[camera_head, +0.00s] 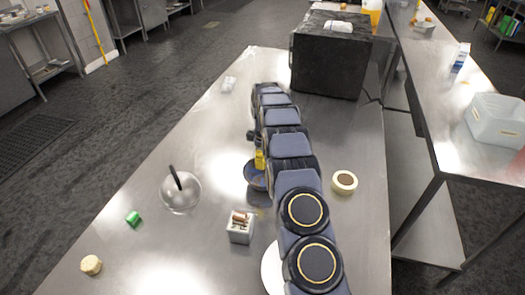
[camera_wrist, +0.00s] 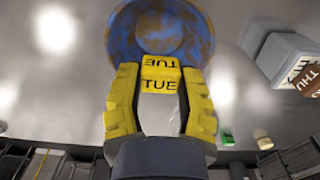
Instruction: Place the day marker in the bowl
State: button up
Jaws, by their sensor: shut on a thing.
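The day marker (camera_wrist: 160,78) is a yellow block lettered "TUE" on two faces. In the wrist view it sits between the yellow fingertips of my gripper (camera_wrist: 160,92), which is shut on it. The bowl (camera_wrist: 135,35), blue with brown patches, lies just beyond the marker, which overlaps its near part. In the head view the bowl (camera_head: 253,180) is partly hidden by my arm, and my gripper (camera_head: 260,160) shows as a yellow patch over it. I cannot tell how high the marker is above the bowl.
A grey holder (camera_head: 240,236) with other markers stands near the bowl. A glass bowl with a dark handle (camera_head: 180,192), a green item (camera_head: 133,218), a cork-like piece (camera_head: 91,265) and a tape roll (camera_head: 344,182) sit on the steel table. A black box (camera_head: 328,65) stands at the back.

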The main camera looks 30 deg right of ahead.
send_over(263, 182)
jog(key=shift+a+f, duration=0.1)
jog(key=shift+f, duration=2.15)
jog(key=o, duration=0.9)
jog(key=shift+o, duration=0.2)
jog(key=shift+r, duration=0.15)
notch_tip(263, 182, up, 6)
jog(key=shift+r, duration=0.4)
